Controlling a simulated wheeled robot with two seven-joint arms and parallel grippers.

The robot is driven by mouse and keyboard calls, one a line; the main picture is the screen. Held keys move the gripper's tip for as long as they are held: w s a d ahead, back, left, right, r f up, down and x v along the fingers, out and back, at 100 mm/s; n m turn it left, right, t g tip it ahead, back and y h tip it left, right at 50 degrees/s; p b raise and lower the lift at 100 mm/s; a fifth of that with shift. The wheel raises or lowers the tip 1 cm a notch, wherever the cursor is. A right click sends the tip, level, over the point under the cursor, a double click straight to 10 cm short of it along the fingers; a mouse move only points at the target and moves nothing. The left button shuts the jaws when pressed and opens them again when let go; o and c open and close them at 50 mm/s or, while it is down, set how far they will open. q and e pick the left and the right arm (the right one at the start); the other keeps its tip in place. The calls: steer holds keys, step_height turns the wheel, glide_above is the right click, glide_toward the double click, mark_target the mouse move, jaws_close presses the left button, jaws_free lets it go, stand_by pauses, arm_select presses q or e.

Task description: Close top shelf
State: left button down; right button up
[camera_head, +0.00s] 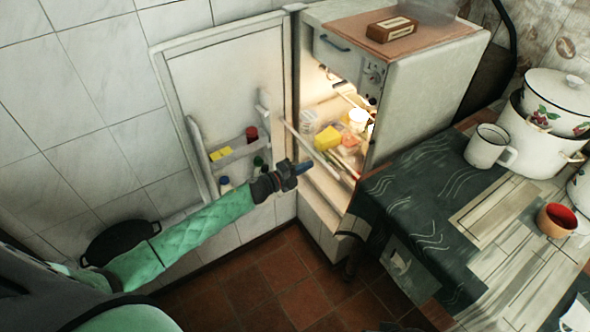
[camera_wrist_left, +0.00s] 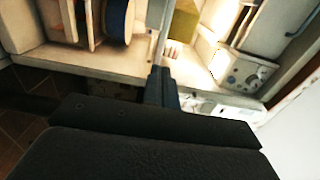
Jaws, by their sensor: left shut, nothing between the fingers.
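The fridge (camera_head: 430,95) stands open, its door (camera_head: 225,90) swung out to the left against the tiled wall. At the top of its lit inside is a pale panel (camera_head: 338,58) with a blue-grey handle bar (camera_head: 333,42); I cannot tell if it is fully shut. My left gripper (camera_head: 302,168) is in front of the opening, below this panel and apart from it. Its fingers are shut and empty, also seen in the left wrist view (camera_wrist_left: 162,84). A control dial panel (camera_wrist_left: 240,75) shows there at upper right. My right gripper is not in view.
Food, including a yellow block (camera_head: 327,138) and a white cup (camera_head: 358,119), sits on the shelf inside. Door racks hold bottles. A brown radio-like box (camera_head: 391,30) lies on top. A table (camera_head: 425,190) with pots and a mug (camera_head: 487,147) stands right. Tiled floor (camera_head: 265,285) is clear.

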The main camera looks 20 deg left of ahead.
arm_select(q)
steer(key=shift+x, duration=0.95)
steer(key=shift+w+d, duration=0.15)
steer(key=shift+w, duration=0.05)
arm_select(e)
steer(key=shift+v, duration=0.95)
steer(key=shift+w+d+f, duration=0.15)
arm_select(q)
steer(key=shift+w+d, duration=0.1)
steer(key=shift+w, duration=0.05)
